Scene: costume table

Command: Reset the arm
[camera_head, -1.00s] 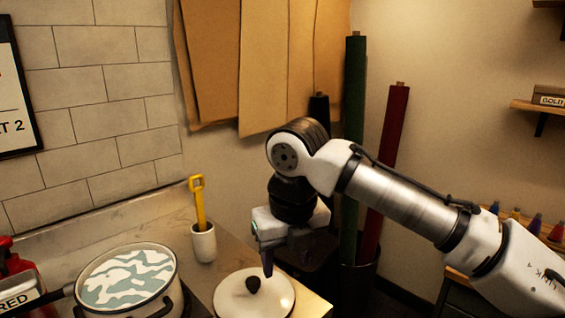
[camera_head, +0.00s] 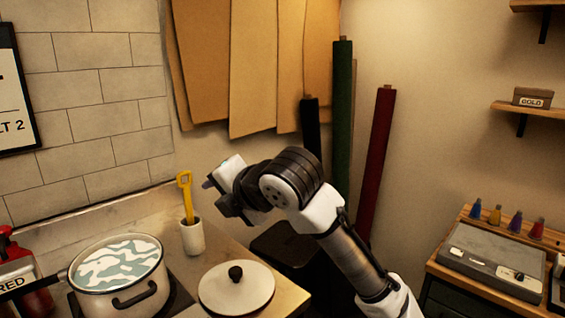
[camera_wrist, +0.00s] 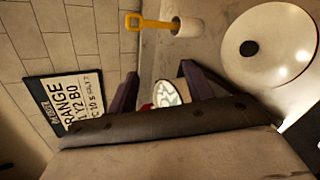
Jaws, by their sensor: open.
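My gripper (camera_wrist: 157,92) is open and empty. In the wrist view its two dark fingers stand apart, with part of the pot showing between them. In the head view my gripper (camera_head: 213,182) is raised above the counter and points to the left, near the tiled wall. The fingertips are hard to make out there. My arm rises from the bottom right and bends at the wrist. Nothing touches the gripper.
A pot (camera_head: 137,292) of patchy blue-white liquid stands on the counter, with a white lid (camera_head: 222,297) lying to its right. A white cup (camera_head: 193,238) holds a yellow-handled tool (camera_head: 185,197). Fabric rolls (camera_head: 343,130) stand behind my arm. A side bench (camera_head: 463,285) is at right.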

